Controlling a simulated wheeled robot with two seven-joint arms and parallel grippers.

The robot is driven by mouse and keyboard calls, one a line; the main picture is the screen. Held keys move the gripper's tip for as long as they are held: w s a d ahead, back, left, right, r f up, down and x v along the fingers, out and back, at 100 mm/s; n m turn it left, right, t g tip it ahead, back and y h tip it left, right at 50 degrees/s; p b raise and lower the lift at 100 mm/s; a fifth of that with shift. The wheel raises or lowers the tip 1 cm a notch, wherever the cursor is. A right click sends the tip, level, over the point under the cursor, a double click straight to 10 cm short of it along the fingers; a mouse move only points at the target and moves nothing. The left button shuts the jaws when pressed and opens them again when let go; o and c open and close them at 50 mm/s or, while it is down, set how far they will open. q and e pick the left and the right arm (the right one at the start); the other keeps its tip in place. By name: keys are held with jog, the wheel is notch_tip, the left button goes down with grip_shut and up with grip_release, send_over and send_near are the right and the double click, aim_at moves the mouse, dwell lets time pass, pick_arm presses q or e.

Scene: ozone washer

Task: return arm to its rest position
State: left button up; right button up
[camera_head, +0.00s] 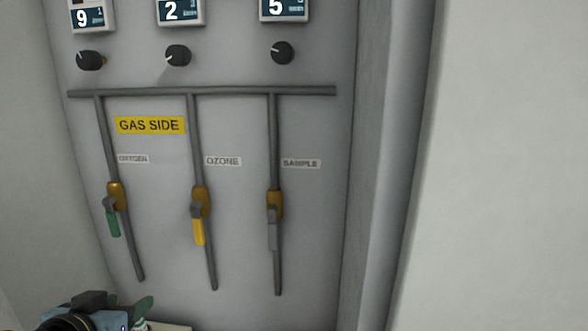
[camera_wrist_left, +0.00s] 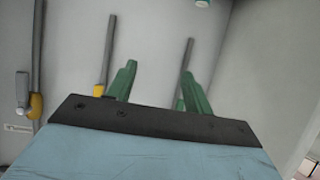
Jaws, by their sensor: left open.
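My left gripper (camera_head: 142,312) is at the bottom left of the head view, low in front of the panel and partly cut off by the frame edge. Its two green fingers stand apart with nothing between them in the left wrist view (camera_wrist_left: 157,74). The blue body of my left arm fills the bottom of that view. My right gripper is in neither view.
A grey panel (camera_head: 160,225) carries three valve pipes with green (camera_head: 114,224), yellow (camera_head: 199,232) and grey (camera_head: 273,237) handles. All three handles point down. Above are three knobs and numeric displays. A pale wall (camera_head: 505,170) stands at right.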

pick_arm(q)
jog(key=s+d+f+m+g, duration=0.1)
jog(key=s+d+f+g, duration=0.3)
jog(key=s+f, duration=0.7)
jog(key=s+d+f+m+g, duration=0.1)
jog(key=s+d+f+g, duration=0.3)
jog(key=s+f, duration=0.7)
notch_tip(320, 180, down, 29)
jog(key=s+a+g+b, duration=0.2)
jog(key=g+b, duration=0.1)
jog(key=b, duration=0.1)
jog(key=s+a+f+b, duration=0.2)
jog(key=s+f+b, duration=0.1)
jog(key=s+f, duration=1.3)
jog(key=shift+a+f+m+g, duration=0.2)
jog(key=shift+f+m+g, duration=0.2)
jog(key=shift+f, duration=0.15)
